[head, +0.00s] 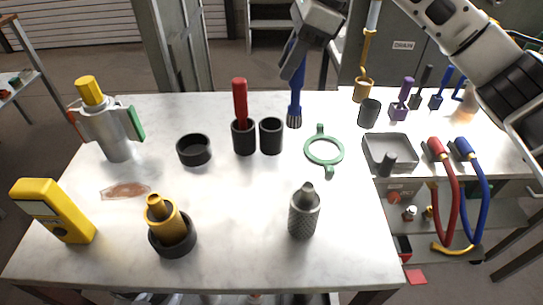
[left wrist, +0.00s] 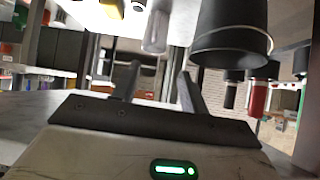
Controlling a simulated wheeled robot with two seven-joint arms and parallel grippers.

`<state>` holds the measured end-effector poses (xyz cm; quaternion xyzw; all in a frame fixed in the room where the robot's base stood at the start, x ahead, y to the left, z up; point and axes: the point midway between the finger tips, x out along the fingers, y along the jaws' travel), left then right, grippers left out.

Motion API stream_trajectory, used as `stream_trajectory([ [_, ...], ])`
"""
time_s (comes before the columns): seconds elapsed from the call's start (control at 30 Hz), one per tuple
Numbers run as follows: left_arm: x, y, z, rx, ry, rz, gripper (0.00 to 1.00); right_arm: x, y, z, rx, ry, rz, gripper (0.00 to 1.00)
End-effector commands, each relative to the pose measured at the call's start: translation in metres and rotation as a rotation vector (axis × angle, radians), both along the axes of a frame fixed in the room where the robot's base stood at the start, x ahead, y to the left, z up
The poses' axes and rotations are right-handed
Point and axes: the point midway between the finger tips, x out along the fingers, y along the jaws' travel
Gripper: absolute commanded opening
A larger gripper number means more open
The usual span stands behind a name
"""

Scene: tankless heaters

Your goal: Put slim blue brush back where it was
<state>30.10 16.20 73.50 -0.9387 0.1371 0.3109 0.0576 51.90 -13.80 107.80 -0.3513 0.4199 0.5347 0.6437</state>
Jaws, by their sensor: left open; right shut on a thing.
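My right gripper (head: 298,62) comes in from the upper right and is shut on the slim blue brush (head: 296,95). The brush hangs near upright with its dark bristles down, above or just behind the back edge area of the white table; I cannot tell the exact height. An empty black cup (head: 271,138) is just to the left and nearer. Beside it, another black cup (head: 244,142) holds a red-handled brush (head: 240,100). My left gripper (left wrist: 160,82) is open and empty in the left wrist view, and is not in the head view.
A green ring (head: 341,150) lies right of the cups, with a grey tray (head: 390,165) beyond it. A knurled grey cylinder (head: 303,215), a black ring (head: 194,150), a yellow meter (head: 52,208) and a brass fitting (head: 170,225) stand around.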

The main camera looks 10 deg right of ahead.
Motion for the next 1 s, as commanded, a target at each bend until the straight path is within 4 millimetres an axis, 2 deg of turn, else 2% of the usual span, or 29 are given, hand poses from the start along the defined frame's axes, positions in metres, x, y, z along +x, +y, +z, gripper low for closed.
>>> stream_trajectory([
  [0.03,0.0,-0.003,-0.009,-0.018,-0.005,0.006,0.44,0.004,0.004,-0.004,0.001,-0.006,-0.097,0.0],
  [0.3,0.002,-0.017,-0.02,-0.102,-0.033,0.032,0.44,0.025,0.018,0.005,0.007,-0.01,-0.679,0.0],
  [0.5,0.003,-0.025,-0.025,-0.158,-0.05,0.05,0.44,0.035,0.025,0.012,0.01,-0.01,-1.045,0.0],
  [0.73,0.004,-0.029,-0.025,-0.188,-0.06,0.059,0.44,0.04,0.029,0.013,0.009,-0.007,-1.246,0.0],
  [1.0,0.004,-0.029,-0.025,-0.19,-0.062,0.058,0.44,0.04,0.028,-0.033,0.008,-0.004,-1.26,0.0],
])
